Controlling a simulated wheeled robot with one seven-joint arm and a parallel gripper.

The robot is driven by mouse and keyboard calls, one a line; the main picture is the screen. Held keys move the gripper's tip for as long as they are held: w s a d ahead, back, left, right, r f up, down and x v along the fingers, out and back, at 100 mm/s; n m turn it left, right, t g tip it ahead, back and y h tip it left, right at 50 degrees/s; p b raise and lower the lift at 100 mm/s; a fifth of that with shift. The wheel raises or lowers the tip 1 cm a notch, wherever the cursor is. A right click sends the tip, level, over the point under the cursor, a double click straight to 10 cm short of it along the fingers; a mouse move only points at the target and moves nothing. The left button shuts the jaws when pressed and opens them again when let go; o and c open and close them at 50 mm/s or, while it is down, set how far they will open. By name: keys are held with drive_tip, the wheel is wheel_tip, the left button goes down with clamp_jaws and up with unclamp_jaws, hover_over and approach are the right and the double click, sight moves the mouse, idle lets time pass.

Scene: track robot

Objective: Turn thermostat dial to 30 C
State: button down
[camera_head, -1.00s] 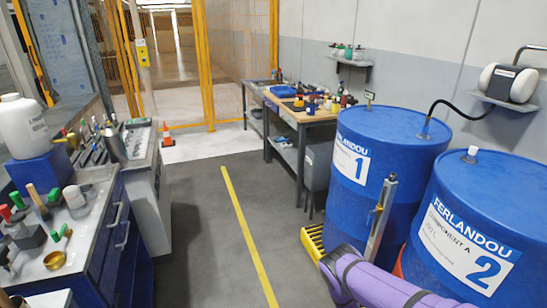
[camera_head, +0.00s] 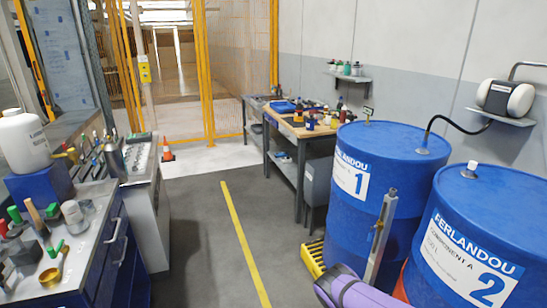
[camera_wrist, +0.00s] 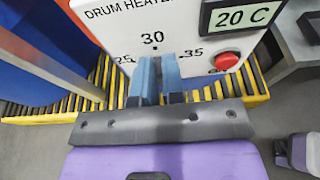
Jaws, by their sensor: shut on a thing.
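In the wrist view, the white drum heater panel (camera_wrist: 105,32) faces me, with scale marks 25, 30 (camera_wrist: 152,39) and 35. Its display (camera_wrist: 240,17) reads 20 C. My gripper (camera_wrist: 158,80) has its two blue fingers close together at the panel below the 30 mark, shut on the thermostat dial. The dial itself is hidden by the fingers, and its pointer cannot be read. In the head view, neither the gripper nor the panel face shows; only my purple arm is at the bottom right.
A red button (camera_wrist: 227,61) sits on the panel right of the fingers. A yellow-black striped edge (camera_wrist: 250,88) runs below. Blue drum 1 (camera_head: 340,215) and blue drum 2 (camera_head: 500,210) stand at the right. The floor (camera_head: 195,230) between the benches and drums is clear.

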drive_tip(key=v, duration=0.3)
drive_tip(key=f+v, duration=0.1)
drive_tip(key=v, duration=0.1)
drive_tip(key=shift+a, duration=0.35)
